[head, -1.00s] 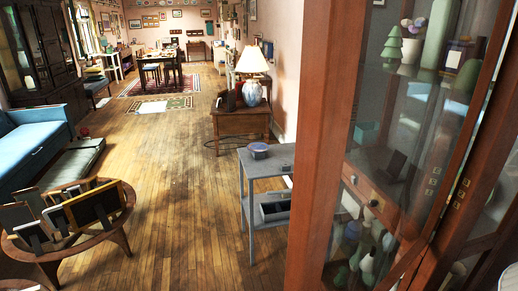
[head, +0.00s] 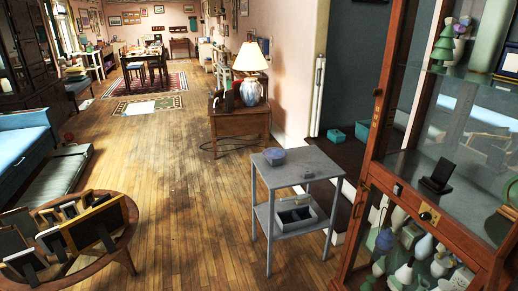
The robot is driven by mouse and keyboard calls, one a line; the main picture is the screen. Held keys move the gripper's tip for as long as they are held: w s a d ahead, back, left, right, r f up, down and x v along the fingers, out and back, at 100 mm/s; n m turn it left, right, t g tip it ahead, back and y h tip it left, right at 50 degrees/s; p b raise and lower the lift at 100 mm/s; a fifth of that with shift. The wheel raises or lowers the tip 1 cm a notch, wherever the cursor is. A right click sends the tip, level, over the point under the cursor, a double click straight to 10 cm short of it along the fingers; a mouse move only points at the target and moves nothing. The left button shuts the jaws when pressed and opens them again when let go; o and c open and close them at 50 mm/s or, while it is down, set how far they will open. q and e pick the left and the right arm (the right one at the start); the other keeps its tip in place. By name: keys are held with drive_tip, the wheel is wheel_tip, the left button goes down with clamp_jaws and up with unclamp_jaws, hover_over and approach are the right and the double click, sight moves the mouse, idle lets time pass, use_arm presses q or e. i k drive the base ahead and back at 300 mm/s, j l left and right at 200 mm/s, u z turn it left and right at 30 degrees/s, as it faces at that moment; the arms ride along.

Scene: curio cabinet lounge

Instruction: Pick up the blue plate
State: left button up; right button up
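I cannot make out a blue plate for certain in the head view. A small blue-purple round lidded thing (head: 274,157) sits on top of the grey two-tier side table (head: 310,172); it looks more like a low box than a plate. The glass curio cabinet (head: 375,190) at the right holds several ornaments, including a green tree figure (head: 443,45) and a dark stand (head: 437,178) on the middle shelf. Neither of my grippers is in view.
A round wooden table (head: 118,245) with several dark frames stands at the lower left. A blue sofa (head: 22,145) is at the left. A wooden side table (head: 240,126) carries a lamp (head: 251,60). The wood floor (head: 170,170) between is open.

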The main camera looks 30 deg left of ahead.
sight(270, 153)
drive_tip(key=i+j, duration=0.2)
drive_tip(key=j, duration=0.15)
drive_tip(key=i+j+z, duration=0.1)
drive_tip(key=j, duration=0.3)
drive_tip(key=i+j, duration=0.4)
drive_tip(key=j, duration=0.35)
drive_tip(key=i+j+z, duration=0.1)
drive_tip(key=j, duration=0.25)
drive_tip(key=i+j, duration=0.25)
drive_tip(key=j, duration=0.15)
